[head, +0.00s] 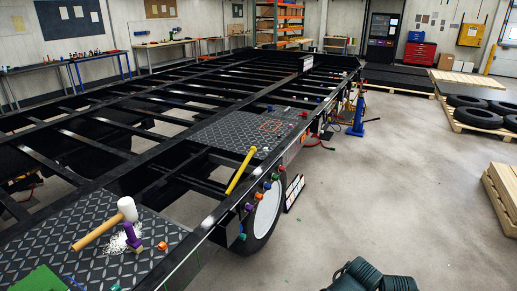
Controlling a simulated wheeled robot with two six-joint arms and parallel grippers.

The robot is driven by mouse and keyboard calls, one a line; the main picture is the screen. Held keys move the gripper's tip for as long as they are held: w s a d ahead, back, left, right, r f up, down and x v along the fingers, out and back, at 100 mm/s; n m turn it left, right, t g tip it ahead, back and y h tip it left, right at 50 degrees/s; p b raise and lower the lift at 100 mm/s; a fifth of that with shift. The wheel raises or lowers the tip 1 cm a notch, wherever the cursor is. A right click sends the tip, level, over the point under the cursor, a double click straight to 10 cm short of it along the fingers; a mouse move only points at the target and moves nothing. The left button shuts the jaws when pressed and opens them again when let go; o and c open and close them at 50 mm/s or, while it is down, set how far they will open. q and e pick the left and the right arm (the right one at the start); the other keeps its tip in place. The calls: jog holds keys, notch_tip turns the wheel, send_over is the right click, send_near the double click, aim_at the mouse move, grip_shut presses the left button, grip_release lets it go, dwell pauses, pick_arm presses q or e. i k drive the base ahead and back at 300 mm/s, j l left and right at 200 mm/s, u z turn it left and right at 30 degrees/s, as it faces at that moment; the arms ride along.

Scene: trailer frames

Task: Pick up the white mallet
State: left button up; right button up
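The white mallet (127,209) lies on the dark diamond-patterned plate (60,228) at the near left of the trailer frame. Its white head is at the upper right, and its wooden handle runs down to the left. A purple object (133,238) stands close below the head, beside a tangle of white strands (115,243). A small orange piece (162,246) lies to the right of the purple object. Neither of my grippers shows in the head view.
The black trailer frame (150,148) has open gaps between its beams. A yellow bar (241,170) lies across its right side, and several small coloured pieces line that edge. A wheel (266,213) sits below. A green object (40,280) is at bottom left.

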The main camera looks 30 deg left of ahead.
aim_at(127, 208)
jog(key=i, duration=1.5)
jog(key=i+u, duration=0.1)
jog(key=u, duration=2.75)
